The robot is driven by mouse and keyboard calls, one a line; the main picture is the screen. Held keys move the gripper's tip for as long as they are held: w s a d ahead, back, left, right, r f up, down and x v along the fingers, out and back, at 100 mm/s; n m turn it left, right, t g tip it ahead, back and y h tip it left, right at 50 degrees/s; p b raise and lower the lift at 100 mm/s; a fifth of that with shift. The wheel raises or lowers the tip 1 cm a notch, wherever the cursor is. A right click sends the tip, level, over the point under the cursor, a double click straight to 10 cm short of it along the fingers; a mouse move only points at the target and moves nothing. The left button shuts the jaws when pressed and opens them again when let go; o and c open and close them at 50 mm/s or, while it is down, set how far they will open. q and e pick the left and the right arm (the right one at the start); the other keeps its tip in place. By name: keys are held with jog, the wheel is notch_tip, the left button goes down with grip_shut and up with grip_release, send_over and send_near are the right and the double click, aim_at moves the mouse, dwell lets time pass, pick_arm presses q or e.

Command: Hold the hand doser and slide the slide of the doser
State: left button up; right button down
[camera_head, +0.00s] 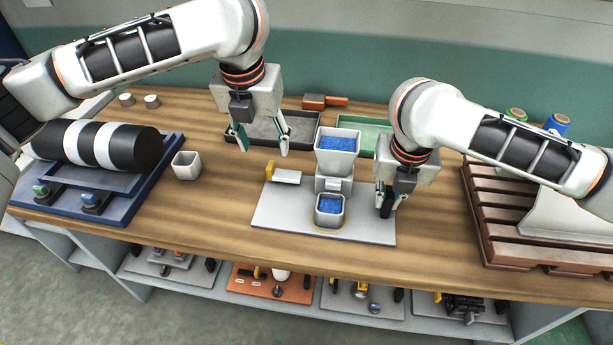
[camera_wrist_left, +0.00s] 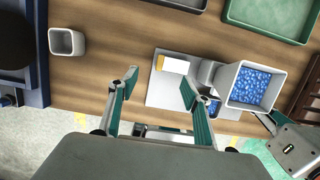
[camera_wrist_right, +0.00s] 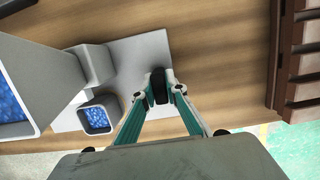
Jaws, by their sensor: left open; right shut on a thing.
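The hand doser has a hopper (camera_head: 337,145) full of blue pellets, a lower cup (camera_head: 330,210) also holding blue pellets, and a grey base plate (camera_head: 275,215). Its slide, a white block (camera_head: 288,177) with a small yellowish end, sticks out left of the hopper. It also shows in the left wrist view (camera_wrist_left: 174,66). My right gripper (camera_head: 388,207) is shut on a black upright grip (camera_wrist_right: 160,87) at the plate's right side. My left gripper (camera_head: 263,146) is open and empty, above and behind the slide, apart from it.
An empty white cup (camera_head: 187,166) stands left of the plate. A blue stand with a striped roll (camera_head: 100,146) is at far left. A dark tray (camera_head: 300,128) and green tray (camera_head: 368,130) lie behind. A brown slatted rack (camera_head: 500,215) is at right.

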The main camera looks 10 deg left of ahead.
pick_arm(q)
jog(key=w+v, duration=0.2)
jog(key=v, duration=0.5)
jog(key=shift+s+r, duration=0.2)
jog(key=shift+r, duration=0.4)
pick_arm(e)
jog(key=c, duration=2)
grip_release()
jog(key=shift+o, duration=0.2)
jog(key=shift+r, duration=0.1)
pick_arm(q)
notch_tip(320, 180, up, 18)
jog(key=s+t+p, duration=0.1)
jog(key=s+p, duration=0.1)
jog(key=p, duration=0.8)
jog(key=shift+t, duration=0.3)
pick_arm(e)
jog(key=w+v, duration=0.1)
jog(key=v, duration=1.8)
jog(key=shift+r, duration=0.45)
